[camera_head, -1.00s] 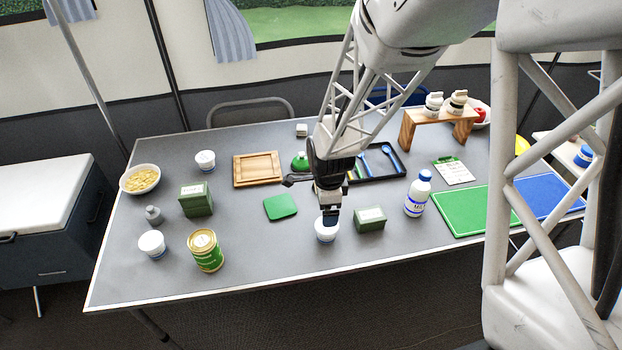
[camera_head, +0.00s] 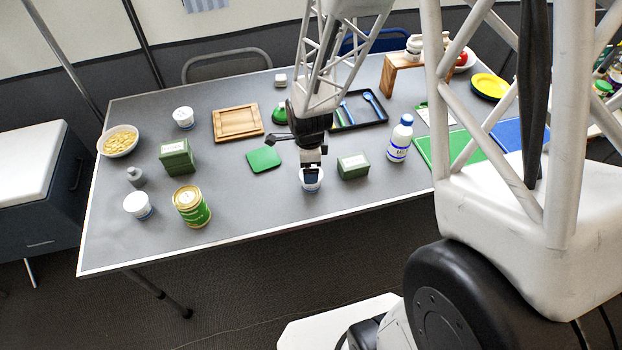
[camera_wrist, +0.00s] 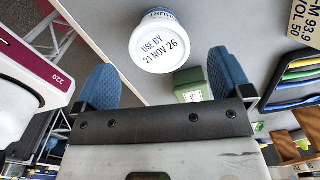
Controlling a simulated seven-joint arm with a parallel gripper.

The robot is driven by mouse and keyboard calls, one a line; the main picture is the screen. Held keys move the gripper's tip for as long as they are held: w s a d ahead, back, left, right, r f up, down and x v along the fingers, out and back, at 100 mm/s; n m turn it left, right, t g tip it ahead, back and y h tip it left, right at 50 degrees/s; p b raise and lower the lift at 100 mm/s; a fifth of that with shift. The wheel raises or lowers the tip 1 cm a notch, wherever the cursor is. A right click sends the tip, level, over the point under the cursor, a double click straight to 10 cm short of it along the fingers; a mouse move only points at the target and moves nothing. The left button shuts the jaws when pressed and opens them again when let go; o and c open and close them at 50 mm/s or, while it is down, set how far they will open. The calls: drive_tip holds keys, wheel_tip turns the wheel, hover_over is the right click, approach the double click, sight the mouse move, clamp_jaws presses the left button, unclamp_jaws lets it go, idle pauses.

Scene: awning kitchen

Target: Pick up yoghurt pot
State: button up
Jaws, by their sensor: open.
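A white yoghurt pot with a blue band (camera_head: 312,186) stands upright near the table's front edge. My gripper (camera_head: 312,170) points down over it and hides part of its top. In the wrist view the pot's white lid (camera_wrist: 160,45) reads "USE BY 21 NOV 26". The gripper's two blue fingers (camera_wrist: 161,66) are spread wide, with the lid just beyond their tips and nothing held. I cannot tell whether either finger touches the pot. Similar white pots stand at the front left (camera_head: 137,206) and back left (camera_head: 183,118).
A green box (camera_head: 353,166) stands close to the pot's right, with a milk bottle (camera_head: 399,143) beyond. A flat green coaster (camera_head: 264,158) lies to the left. A green tin (camera_head: 190,208) and another green box (camera_head: 177,157) stand farther left. Bare table lies in front.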

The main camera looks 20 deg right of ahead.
drive_tip(key=shift+f, duration=0.15)
drive_tip(key=shift+s+d+f, duration=0.1)
drive_tip(key=shift+d+f, duration=0.05)
drive_tip(key=shift+f, duration=2.4)
drive_tip(key=c, duration=0.9)
